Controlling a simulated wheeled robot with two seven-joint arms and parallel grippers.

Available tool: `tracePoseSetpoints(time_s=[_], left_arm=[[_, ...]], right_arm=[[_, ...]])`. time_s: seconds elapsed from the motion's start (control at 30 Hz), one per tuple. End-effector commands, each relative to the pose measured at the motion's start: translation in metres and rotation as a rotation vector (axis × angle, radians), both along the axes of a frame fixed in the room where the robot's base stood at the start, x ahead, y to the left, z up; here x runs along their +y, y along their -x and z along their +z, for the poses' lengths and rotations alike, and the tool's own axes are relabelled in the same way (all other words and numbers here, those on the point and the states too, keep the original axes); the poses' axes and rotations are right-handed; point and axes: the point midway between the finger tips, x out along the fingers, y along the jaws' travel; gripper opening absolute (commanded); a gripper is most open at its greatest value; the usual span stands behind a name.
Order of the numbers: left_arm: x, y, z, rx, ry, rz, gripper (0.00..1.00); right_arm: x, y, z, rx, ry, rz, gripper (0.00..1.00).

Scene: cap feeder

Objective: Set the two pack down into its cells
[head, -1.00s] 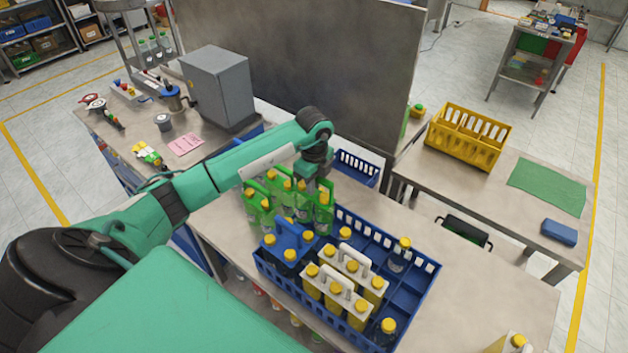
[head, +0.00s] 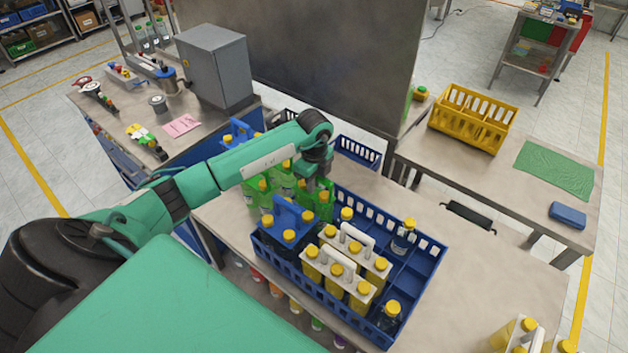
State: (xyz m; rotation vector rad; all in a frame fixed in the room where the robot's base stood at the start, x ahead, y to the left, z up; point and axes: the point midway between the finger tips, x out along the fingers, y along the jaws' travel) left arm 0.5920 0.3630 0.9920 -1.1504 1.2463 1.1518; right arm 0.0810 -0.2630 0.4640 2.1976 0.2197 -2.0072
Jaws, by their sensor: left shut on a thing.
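A blue crate (head: 262,252) with cells stands on the near table. My left gripper (head: 316,184) is at the crate's far left corner. It is shut on a green-handled pack of green bottles with yellow caps (head: 322,206). More green bottles (head: 262,190) show just left of it; whether they belong to the same pack I cannot tell. The wrist and bottles hide the pack's handle and base, so contact with the crate is unclear. In the crate are a blue pack (head: 288,222), yellow-bottle packs with white handles (head: 345,265) and single bottles (head: 403,238). My right gripper is out of view.
Empty cells (head: 412,274) show along the crate's right side. A grey panel (head: 320,70) stands behind. A yellow crate (head: 470,118), green cloth (head: 553,168) and blue box (head: 567,215) are on the right table.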

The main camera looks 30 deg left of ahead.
Motion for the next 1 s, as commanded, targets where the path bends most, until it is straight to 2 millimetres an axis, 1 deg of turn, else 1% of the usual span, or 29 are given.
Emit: tracePoseSetpoints(time_s=[0.57,1.0], left_arm=[[0.0003,-0.0004,-0.0027,-0.001,0.0,0.0,0.0],[0.0004,-0.0004,-0.0108,-0.001,0.0,0.001,0.0]], right_arm=[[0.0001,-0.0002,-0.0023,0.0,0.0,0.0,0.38],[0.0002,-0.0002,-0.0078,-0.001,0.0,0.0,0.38]])
